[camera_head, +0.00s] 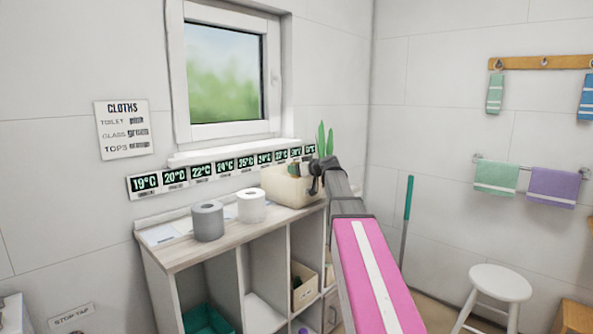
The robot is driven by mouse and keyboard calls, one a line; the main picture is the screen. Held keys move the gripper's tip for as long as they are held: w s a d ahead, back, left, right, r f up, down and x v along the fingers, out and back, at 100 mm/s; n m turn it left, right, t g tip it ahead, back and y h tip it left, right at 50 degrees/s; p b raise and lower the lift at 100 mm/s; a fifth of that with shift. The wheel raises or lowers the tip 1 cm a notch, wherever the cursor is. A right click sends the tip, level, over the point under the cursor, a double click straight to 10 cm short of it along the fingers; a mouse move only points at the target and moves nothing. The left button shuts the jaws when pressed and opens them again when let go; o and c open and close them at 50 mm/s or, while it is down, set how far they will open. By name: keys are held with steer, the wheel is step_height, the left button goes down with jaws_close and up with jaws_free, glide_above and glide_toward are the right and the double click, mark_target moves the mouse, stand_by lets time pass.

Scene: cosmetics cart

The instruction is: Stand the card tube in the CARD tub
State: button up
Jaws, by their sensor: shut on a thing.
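My gripper (316,180) is small and dark at the far end of my pink and grey arm, beside the cream box on top of the shelf unit. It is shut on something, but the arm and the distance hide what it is. I cannot make out a card tube anywhere. No tub shows a readable CARD label. A teal tub (208,321) stands in the left compartment of the shelf unit. A cream tub (308,289) with dark green and brown contents stands in a right compartment.
On the shelf unit's top (178,252) stand a grey roll (208,221), a white roll (250,206) and the cream box (289,190). A green plant (322,140) rises behind. A white stool (498,283) and a teal-handled pole (408,200) are on the right.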

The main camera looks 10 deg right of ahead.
steer(key=shift+f, duration=0.25)
steer(key=shift+s+f, duration=0.15)
steer(key=shift+f, duration=0.3)
steer(key=o, duration=0.9)
steer(key=shift+f, duration=0.15)
steer(key=shift+s, duration=0.1)
steer(key=r+v, duration=0.1)
steer(key=v, duration=1.1)
steer(key=shift+r, duration=0.4)
steer(key=shift+w, duration=0.2)
